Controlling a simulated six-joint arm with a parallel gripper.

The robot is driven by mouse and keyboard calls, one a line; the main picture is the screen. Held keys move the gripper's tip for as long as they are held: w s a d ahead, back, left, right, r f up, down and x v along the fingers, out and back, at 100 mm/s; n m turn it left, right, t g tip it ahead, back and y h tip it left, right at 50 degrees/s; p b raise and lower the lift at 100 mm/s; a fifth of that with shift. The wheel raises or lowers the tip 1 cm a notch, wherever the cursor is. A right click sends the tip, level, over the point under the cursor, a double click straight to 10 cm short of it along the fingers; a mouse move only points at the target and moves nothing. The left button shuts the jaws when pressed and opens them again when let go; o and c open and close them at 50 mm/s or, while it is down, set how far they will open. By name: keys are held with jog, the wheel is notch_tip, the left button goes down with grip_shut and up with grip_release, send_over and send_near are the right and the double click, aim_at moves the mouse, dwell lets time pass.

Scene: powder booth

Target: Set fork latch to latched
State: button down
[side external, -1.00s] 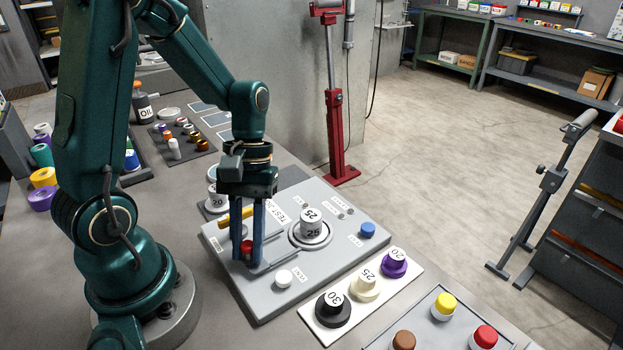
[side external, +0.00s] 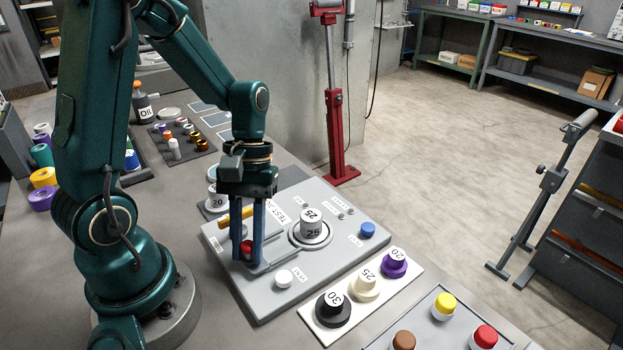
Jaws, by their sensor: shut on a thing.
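The fork latch (side external: 284,262) is a flat grey fork-like piece on the grey test panel (side external: 258,302), with a red knob (side external: 247,247) at its left end. My gripper (side external: 249,256) points straight down and is shut on the red knob, one blue finger on each side of it. The fork's prongs reach right toward the round grey seat that carries a white cylinder marked 25 (side external: 312,224). The fingers partly hide the knob and the latch's left end. I cannot tell whether the prongs touch the seat.
On the panel are a white button (side external: 284,279), a blue button (side external: 367,230) and a yellow handle (side external: 236,216). A white tray (side external: 409,283) with black, cream and purple knobs lies in front right. A tray with coloured caps (side external: 445,307) is nearer.

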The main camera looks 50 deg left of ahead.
jog(key=shift+w, duration=3.1)
jog(key=c, duration=0.7)
grip_release()
jog(key=shift+v, duration=2.55)
